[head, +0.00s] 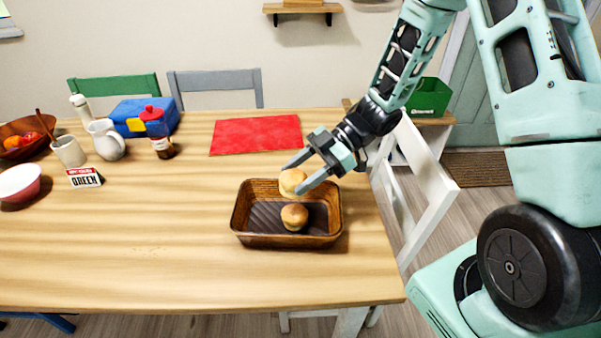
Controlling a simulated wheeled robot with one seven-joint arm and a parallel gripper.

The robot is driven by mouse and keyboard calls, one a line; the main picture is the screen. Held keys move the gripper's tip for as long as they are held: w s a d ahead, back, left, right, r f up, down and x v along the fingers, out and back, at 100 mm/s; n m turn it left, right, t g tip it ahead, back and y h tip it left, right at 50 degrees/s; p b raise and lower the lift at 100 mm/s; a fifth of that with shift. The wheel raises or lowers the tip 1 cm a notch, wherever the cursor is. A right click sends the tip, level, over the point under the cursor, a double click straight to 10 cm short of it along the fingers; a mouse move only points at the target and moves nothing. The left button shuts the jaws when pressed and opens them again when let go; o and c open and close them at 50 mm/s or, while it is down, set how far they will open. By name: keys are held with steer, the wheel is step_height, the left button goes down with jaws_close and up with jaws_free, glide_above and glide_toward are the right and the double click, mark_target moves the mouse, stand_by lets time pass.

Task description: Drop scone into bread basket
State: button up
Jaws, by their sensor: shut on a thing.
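My gripper (293,181) is above the back right part of the bread basket and is shut on a round golden-brown scone (291,184). The scone sits between the two fingertips and appears to be over the basket's opening. The bread basket (262,241) is a brown rectangular basket with a dark inside, standing on the wooden table. A second round bun (294,217) lies inside the basket, in front of and just below the held scone in the picture. The exact height of the held scone above the basket is hard to tell.
A red placemat (256,135) lies behind the basket. A white pitcher (107,140), a blue box (145,115), a brown bottle (162,148), a small sign (84,178) and bowls stand at the left. A white chair (428,185) is at the right. The table's front middle is clear.

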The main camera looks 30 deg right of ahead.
steer(key=o, duration=1.1)
steer(key=shift+c, duration=0.2)
steer(key=v, duration=1.7)
steer(key=shift+d, duration=0.2)
steer(key=w+a+r+m+t+h+p, duration=0.1)
steer(key=w+a+r+m+t+h, duration=0.3)
steer(key=a, duration=0.4)
steer(key=w+a+r+m+t+h+p, duration=0.1)
steer(key=w+a+r+t+h, duration=0.2)
steer(key=w+a, duration=0.45)
steer(key=s+a+f+m+g+h, duration=0.1)
steer(key=s+a+m+g+h, duration=0.1)
steer(key=s, duration=1.4)
steer(key=s+a+f+m+g+h+p, duration=0.1)
steer(key=s+a+g, duration=0.4)
steer(key=s, duration=1.1)
steer(key=shift+s+a+f+m+h, duration=0.3)
steer(key=shift+m+h, duration=0.5)
steer(key=shift+m, duration=0.4)
